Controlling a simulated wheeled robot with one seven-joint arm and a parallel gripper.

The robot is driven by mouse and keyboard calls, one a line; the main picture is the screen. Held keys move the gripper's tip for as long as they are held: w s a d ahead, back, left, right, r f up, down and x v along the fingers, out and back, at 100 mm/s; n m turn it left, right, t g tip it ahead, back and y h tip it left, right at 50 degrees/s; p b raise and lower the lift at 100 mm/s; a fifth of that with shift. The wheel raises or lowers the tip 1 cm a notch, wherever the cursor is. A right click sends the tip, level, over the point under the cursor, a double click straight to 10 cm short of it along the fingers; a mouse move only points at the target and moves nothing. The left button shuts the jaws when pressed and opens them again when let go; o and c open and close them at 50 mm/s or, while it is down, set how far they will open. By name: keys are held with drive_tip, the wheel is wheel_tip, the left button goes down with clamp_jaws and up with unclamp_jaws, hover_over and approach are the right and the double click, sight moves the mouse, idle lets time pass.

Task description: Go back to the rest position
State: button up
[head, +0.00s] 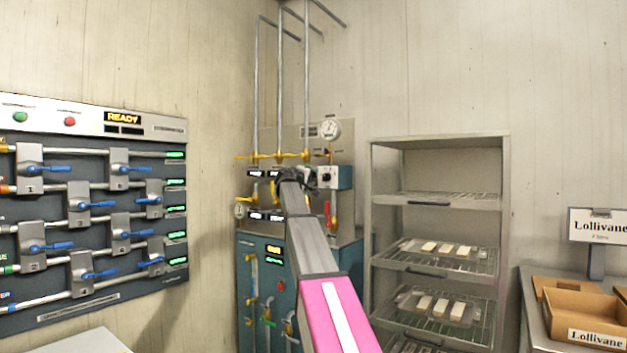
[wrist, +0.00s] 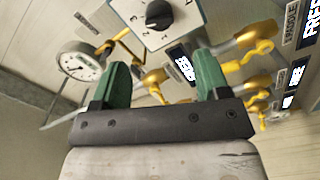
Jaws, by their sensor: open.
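My gripper (head: 298,176) is at the end of my outstretched arm, in front of the upper pipework of the blue kettle panel (head: 249,291). In the wrist view its two green fingers (wrist: 158,85) stand apart with nothing held between them. Beyond the fingertips are a selector knob (wrist: 158,14) on a pale box, yellow valve handles (wrist: 153,82) and a round gauge (wrist: 82,62). The wrist view is tilted, and I cannot tell how close the fingertips are to the valves. My arm hides part of the panel in the head view.
A valve board (head: 95,123) with blue levers and a READY sign is on the left wall. A wire rack (head: 505,230) with trays of pale bars stands right of the panel. A counter (head: 533,300) with cardboard boxes (head: 585,313) is at far right. A pale surface shows at lower left.

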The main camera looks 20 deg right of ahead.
drive_tip(key=s+a+f+g+y, duration=0.25)
drive_tip(key=s+f, duration=0.25)
drive_tip(key=f, duration=1)
drive_tip(key=s+a+f+m+g+y, duration=0.1)
drive_tip(key=s+a+f+y, duration=0.3)
drive_tip(key=f, duration=1.2)
drive_tip(key=s+a+f+g+y, duration=0.15)
drive_tip(key=s+f, duration=0.55)
drive_tip(key=f, duration=0.8)
drive_tip(key=s+a+f+m+g+y, duration=0.1)
drive_tip(key=s+a+f+g+y, duration=0.2)
drive_tip(key=s+f, duration=1)
drive_tip(key=s+a+f+m+g+y, duration=0.1)
drive_tip(key=s+a+f+g+y, duration=0.2)
drive_tip(key=s+a+f, duration=0.6)
drive_tip(key=s+f, duration=0.4)
drive_tip(key=s, duration=0.4)
drive_tip(key=shift+s+a, duration=0.35)
drive_tip(key=shift+s, duration=0.05)
